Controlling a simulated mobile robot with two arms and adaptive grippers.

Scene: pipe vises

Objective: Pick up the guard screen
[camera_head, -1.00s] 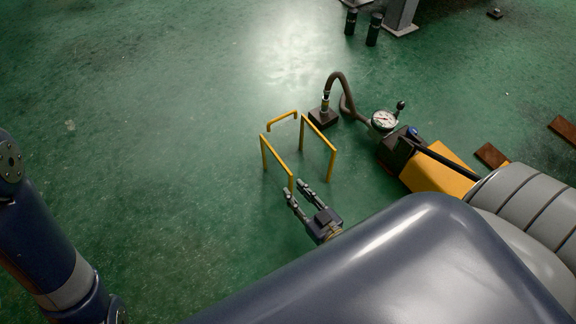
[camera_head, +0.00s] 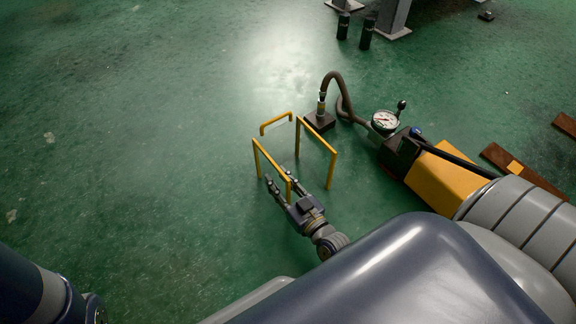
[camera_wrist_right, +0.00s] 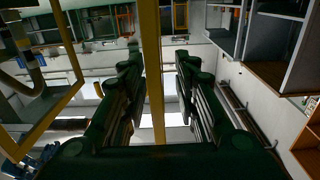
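The guard screen (camera_head: 316,137) stands upright on the green floor near the middle of the head view, showing as thin yellow bars in three sections. My right gripper (camera_head: 279,176) is at the near left section, and one yellow post crosses in front of it. In the right wrist view, the two dark green fingers (camera_wrist_right: 158,54) are spread apart. A yellow bar of the guard screen (camera_wrist_right: 152,70) runs vertically between them, with gaps at both sides; contact is not visible. My left gripper is out of view.
A pump with a yellow body (camera_head: 442,176), gauge (camera_head: 385,122) and brown hose (camera_head: 338,82) stands right of the screen. Black cylinders (camera_head: 343,26) and a grey post stand at the back. Brown planks (camera_head: 520,170) lie at right. The floor at left is clear.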

